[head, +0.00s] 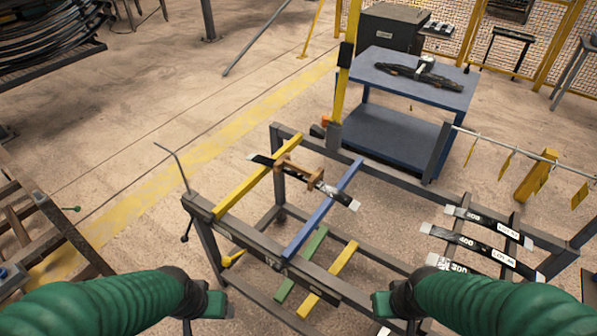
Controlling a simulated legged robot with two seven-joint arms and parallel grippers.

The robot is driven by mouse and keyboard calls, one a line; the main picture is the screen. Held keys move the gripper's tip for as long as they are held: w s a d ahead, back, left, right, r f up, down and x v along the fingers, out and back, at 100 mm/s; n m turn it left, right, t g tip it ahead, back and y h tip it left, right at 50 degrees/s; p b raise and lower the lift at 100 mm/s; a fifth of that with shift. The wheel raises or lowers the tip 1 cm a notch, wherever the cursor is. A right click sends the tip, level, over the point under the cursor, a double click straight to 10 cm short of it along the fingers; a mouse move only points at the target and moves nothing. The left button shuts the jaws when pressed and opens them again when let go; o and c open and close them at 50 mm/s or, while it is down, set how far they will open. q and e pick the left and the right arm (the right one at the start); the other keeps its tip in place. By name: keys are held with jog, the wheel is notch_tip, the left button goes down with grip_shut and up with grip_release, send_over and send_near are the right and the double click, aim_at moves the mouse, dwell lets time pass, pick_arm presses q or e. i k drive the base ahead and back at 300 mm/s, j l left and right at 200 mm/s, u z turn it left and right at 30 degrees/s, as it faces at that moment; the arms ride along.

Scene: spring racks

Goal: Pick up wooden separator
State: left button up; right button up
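A small brown wooden separator (312,177) sits on a dark leaf spring (339,195) with pale ends. The spring lies across a yellow bar (240,182) and a blue bar (318,218) on the grey metal rack (250,243). My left gripper (216,304) is at the bottom, left of and nearer than the rack's front rail. My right gripper (383,305) is at the bottom right of the middle, in front of the rack. Both are well apart from the separator. Their fingers are too hidden to tell open or shut.
Several labelled leaf springs (484,250) lie on the rack's right part, under a rail with yellow tags (540,175). Green (302,263) and yellow (328,280) bars lie lower in the rack. A blue table (410,80) and a yellow post (346,70) stand behind. Open floor lies left.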

aim_at(285, 160)
jog(key=z, duration=1.15)
jog(key=i+j+z, duration=0.25)
jog(key=j, duration=0.7)
jog(key=j+z, duration=0.2)
jog(key=j, duration=0.8)
